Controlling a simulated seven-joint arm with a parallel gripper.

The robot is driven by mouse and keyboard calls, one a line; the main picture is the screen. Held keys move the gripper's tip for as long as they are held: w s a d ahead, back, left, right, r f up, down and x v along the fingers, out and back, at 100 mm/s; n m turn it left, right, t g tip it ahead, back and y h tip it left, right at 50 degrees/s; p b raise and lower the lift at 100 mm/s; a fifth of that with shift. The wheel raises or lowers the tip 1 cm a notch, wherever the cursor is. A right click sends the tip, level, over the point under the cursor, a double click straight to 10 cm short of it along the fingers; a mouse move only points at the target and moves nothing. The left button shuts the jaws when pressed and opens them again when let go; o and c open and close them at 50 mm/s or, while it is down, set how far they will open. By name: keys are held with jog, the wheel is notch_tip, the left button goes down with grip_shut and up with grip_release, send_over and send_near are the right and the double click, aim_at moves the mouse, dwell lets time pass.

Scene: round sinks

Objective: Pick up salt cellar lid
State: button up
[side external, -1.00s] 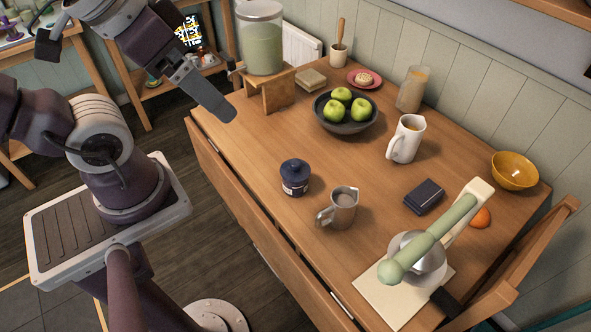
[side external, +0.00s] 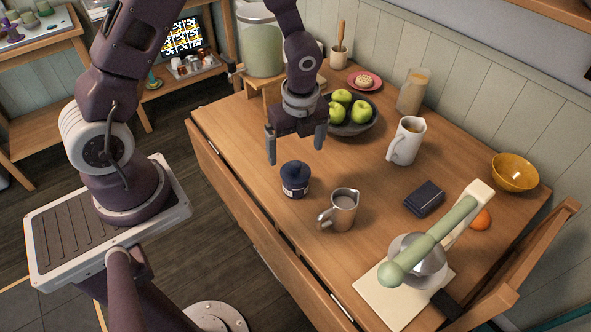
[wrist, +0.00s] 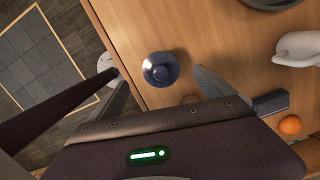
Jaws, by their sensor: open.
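The salt cellar is a small dark blue jar with a pale label (side external: 295,187), standing upright on the wooden table near its left edge. Its dark blue lid (side external: 295,170) with a small knob is on top of it. In the wrist view the lid (wrist: 160,69) is seen from above, with a bright glint on its left side. My gripper (side external: 296,148) is open and empty, pointing down above the lid and apart from it. In the wrist view the lid lies beyond and between the two fingers.
A metal jug (side external: 342,211) stands close to the right of the cellar. A dark bowl of green apples (side external: 354,126) is behind my gripper.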

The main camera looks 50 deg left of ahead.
aim_at(295, 164)
notch_tip(295, 164, down, 6)
jog(key=shift+a, duration=0.15)
jog(key=c, duration=1.4)
